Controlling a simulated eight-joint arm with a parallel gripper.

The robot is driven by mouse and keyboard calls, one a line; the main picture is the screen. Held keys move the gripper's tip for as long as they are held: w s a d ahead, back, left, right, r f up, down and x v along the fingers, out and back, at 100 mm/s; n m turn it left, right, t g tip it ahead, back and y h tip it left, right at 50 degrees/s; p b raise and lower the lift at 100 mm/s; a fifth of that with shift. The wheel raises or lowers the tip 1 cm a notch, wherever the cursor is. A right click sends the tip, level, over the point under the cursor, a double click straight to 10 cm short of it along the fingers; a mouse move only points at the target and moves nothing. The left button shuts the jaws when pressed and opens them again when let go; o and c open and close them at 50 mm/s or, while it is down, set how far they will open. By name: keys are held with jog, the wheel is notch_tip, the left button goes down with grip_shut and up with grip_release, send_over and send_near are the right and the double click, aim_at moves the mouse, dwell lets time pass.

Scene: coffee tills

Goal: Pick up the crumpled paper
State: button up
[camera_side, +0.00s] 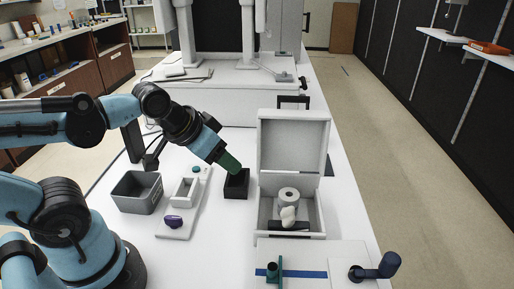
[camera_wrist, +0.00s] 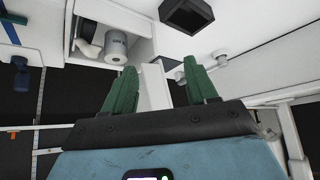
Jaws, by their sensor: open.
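The crumpled paper (camera_side: 288,213) is a small whitish lump inside an open light-grey box (camera_side: 262,226), just in front of a pale roll (camera_side: 289,194). In the wrist view a pale lump that looks like the crumpled paper (camera_wrist: 88,49) lies beside the roll (camera_wrist: 116,44), at upper left. My gripper (camera_side: 232,165) hangs just above and behind a small black bin (camera_side: 237,190), left of the box and apart from the paper. Its green fingers are spread with nothing between them in the wrist view (camera_wrist: 160,67).
The box's lid (camera_side: 292,142) stands upright at its back. A grey bin (camera_side: 137,195) and a white tray (camera_side: 176,230) with a purple item (camera_side: 173,221) are at left. A dark-blue handled item (camera_side: 374,267) stands at front right.

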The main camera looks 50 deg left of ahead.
notch_tip(320, 180, up, 5)
jog(key=m+t+y, duration=0.2)
jog(key=m+y, duration=0.7)
jog(key=m, duration=1.8)
send_over(288, 217)
jog(key=s+d, duration=0.4)
jog(key=shift+y, duration=0.3)
notch_tip(288, 217, down, 11)
jog(key=shift+d+f, duration=0.1)
jog(key=shift+d, duration=0.05)
jog(key=shift+f, duration=0.5)
jog(key=x, duration=0.7)
jog(key=shift+w, duration=0.2)
jog(key=c, duration=1)
